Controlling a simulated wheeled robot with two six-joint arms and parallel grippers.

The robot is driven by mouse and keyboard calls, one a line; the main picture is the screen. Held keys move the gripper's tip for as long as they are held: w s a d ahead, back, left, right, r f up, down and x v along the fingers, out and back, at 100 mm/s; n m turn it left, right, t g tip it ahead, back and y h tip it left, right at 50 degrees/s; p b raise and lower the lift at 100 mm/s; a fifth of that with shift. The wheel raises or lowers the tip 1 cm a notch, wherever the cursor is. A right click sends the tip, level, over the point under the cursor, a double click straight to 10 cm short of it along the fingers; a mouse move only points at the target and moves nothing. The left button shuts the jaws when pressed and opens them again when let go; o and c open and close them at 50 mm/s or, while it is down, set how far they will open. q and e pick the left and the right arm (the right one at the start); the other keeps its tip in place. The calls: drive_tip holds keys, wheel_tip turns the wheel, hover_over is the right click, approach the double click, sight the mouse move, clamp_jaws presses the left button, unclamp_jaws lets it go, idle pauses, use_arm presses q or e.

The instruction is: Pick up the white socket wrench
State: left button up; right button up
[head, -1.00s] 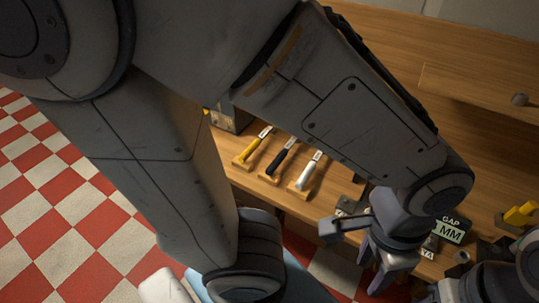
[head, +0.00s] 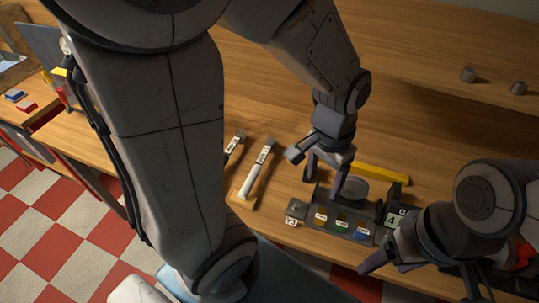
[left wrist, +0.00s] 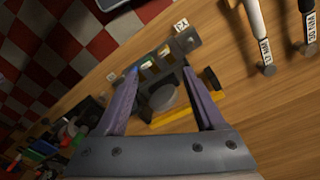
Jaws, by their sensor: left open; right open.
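The white socket wrench (head: 251,185) lies on the wooden bench near its front edge, a small label and grey socket at its far end. In the left wrist view the wrench (left wrist: 257,30) is at the upper right, its handle cut by the frame's top. My left gripper (head: 323,188) is open and empty, to the right of the wrench and above a dark tray; its open fingers (left wrist: 160,72) frame the tray in the wrist view. My right gripper (head: 420,280) is open at the lower right, apart from the wrench.
A dark-handled tool (left wrist: 307,12) lies beside the wrench, mostly hidden by my arm in the head view. The dark tray (head: 300,208) has several coloured parts and a round grey piece. A yellow bar (head: 380,173) lies behind it. Bare bench lies between wrench and tray.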

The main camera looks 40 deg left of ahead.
use_arm(q)
drive_tip(key=w+a+f+n+b, duration=0.25)
drive_tip(key=w+a+f, duration=0.35)
drive_tip(key=a, duration=0.4)
drive_tip(key=n, duration=0.3)
approach(254, 170)
drive_tip(key=shift+d+f+y+b, duration=0.15)
drive_tip(key=shift+d+f, duration=0.1)
drive_tip(key=shift+d, duration=0.25)
drive_tip(key=shift+d+f+y+b, duration=0.15)
drive_tip(key=shift+d+f, duration=0.15)
drive_tip(key=shift+d, duration=0.2)
drive_tip(key=shift+n, duration=0.35)
drive_tip(key=f, duration=0.2)
drive_tip(key=a+f, duration=0.1)
drive_tip(key=f, duration=0.1)
drive_tip(key=shift+s+f, duration=0.15)
drive_tip(key=shift+f, duration=0.1)
drive_tip(key=shift+a+f+p, duration=0.1)
drive_tip(key=shift+f+p, duration=0.6)
drive_tip(key=shift+f, duration=2.45)
clamp_jaws()
